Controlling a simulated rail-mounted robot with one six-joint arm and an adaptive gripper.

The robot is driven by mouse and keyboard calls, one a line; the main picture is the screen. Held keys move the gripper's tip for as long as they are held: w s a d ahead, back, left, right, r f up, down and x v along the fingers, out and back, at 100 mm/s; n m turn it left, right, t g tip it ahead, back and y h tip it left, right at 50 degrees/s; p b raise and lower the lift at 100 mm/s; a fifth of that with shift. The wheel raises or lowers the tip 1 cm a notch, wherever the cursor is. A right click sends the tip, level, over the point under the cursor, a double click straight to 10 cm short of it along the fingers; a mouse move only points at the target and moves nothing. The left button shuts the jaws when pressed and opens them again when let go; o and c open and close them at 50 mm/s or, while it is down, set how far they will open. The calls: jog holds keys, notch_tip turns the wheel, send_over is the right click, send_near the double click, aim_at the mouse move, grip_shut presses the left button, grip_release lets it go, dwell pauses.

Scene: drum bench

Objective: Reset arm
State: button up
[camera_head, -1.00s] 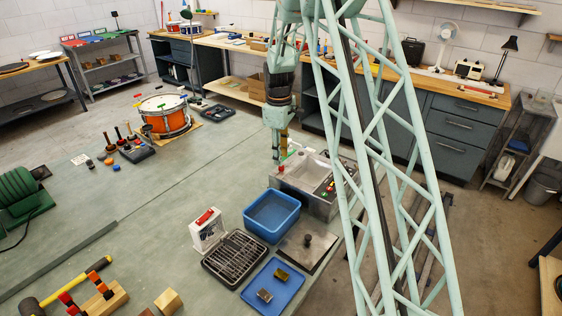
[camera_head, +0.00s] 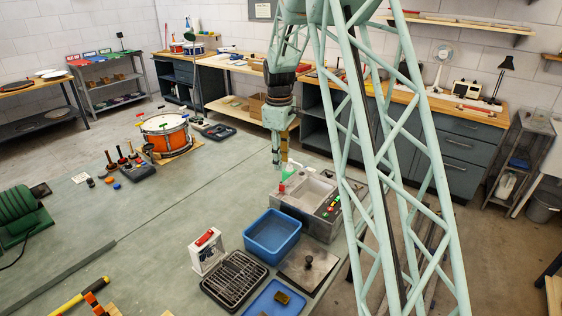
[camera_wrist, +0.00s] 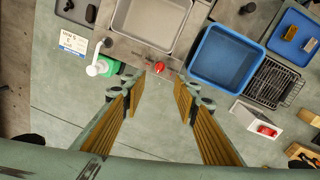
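My gripper (camera_head: 276,166) hangs at the end of my arm above the bench, near the back left corner of the grey sink unit (camera_head: 318,212). In the wrist view my gripper (camera_wrist: 161,95) is open, with its two tan-padded fingers well apart. Nothing is held between them. The bench top and the front edge of the sink unit show beneath and beyond the fingertips.
A blue tub (camera_head: 272,234), a black rack (camera_head: 234,281), a white box with a red top (camera_head: 207,250) and a blue tray (camera_head: 275,303) stand near the sink. An orange drum (camera_head: 165,135) and mallets are farther left. Open bench lies between.

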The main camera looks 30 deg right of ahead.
dwell(0.3)
jog(key=s+a+r+m+t+b, duration=0.1)
jog(key=s+a+r+m+b, duration=0.1)
jog(key=s+a+r, duration=0.7)
jog(key=s+a+r+m+t+b, duration=0.15)
jog(key=s+a+r, duration=0.45)
jog(key=s+r, duration=0.7)
jog(key=s+a+f+m+b, duration=0.1)
jog(key=s+a, duration=0.1)
jog(key=s, duration=0.8)
jog(key=s+a+f+m+b, duration=0.1)
jog(key=s+a+m, duration=0.1)
jog(key=s, duration=0.9)
jog(key=s+a+f+m+t+b, duration=0.1)
jog(key=s+a, duration=0.3)
jog(key=s, duration=0.7)
jog(key=shift+s+f+m+b, duration=0.2)
jog(key=shift+f+m+b, duration=0.05)
jog(key=shift+m+b, duration=0.1)
